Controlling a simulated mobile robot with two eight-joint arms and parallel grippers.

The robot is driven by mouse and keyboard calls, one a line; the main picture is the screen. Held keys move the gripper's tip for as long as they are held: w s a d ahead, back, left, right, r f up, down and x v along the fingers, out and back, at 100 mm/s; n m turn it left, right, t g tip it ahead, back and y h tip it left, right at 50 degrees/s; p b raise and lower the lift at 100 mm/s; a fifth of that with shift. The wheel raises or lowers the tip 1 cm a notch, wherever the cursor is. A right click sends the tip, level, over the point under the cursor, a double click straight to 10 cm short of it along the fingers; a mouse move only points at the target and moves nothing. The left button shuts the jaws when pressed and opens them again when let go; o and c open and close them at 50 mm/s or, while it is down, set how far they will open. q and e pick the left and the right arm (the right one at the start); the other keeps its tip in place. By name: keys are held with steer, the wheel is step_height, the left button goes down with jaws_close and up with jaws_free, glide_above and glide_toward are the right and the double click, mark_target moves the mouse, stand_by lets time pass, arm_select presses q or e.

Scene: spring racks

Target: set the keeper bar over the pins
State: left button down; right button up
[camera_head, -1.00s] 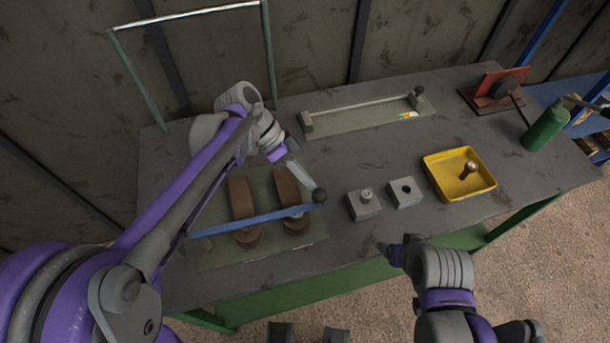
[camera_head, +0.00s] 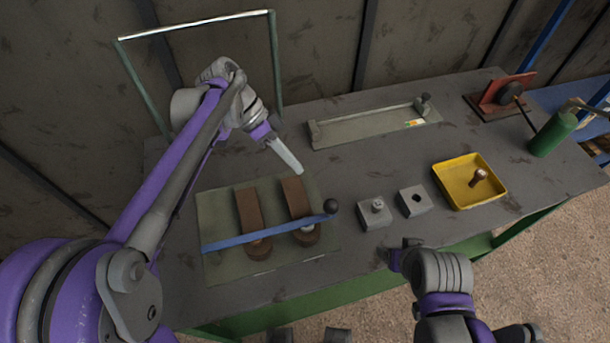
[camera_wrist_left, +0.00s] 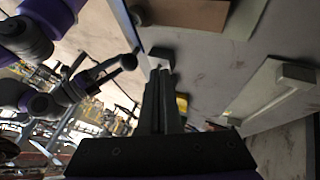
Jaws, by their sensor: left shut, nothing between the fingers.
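The keeper bar appears to be the blue bar (camera_head: 235,241) with a black ball knob (camera_head: 331,206) at its right end. It lies across the front ends of two brown pieces (camera_head: 248,208) (camera_head: 295,198) on a grey-green plate (camera_head: 217,208). No pins can be made out under the bar. My left gripper (camera_head: 298,171) is shut and empty, above and behind the knob, apart from the bar. In the left wrist view its fingers (camera_wrist_left: 164,80) are together, with a blue strip of the bar (camera_wrist_left: 126,22) to their left. My right gripper (camera_head: 392,256) is by the bench's front edge; its jaws are unclear.
Two grey blocks (camera_head: 375,213) (camera_head: 414,201) stand right of the plate. A yellow tray (camera_head: 447,171) holds a small brown-topped part. A long grey fixture (camera_head: 350,134) lies at the back. A green cylinder (camera_head: 552,134) and a red stand (camera_head: 509,88) are at the right. A green frame (camera_head: 134,75) rises behind.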

steer(key=shift+w, duration=0.1)
arm_select(q)
steer(key=v, duration=0.3)
steer(key=shift+a+r, duration=0.25)
steer(key=shift+a, duration=0.05)
steer(key=shift+w, duration=0.1)
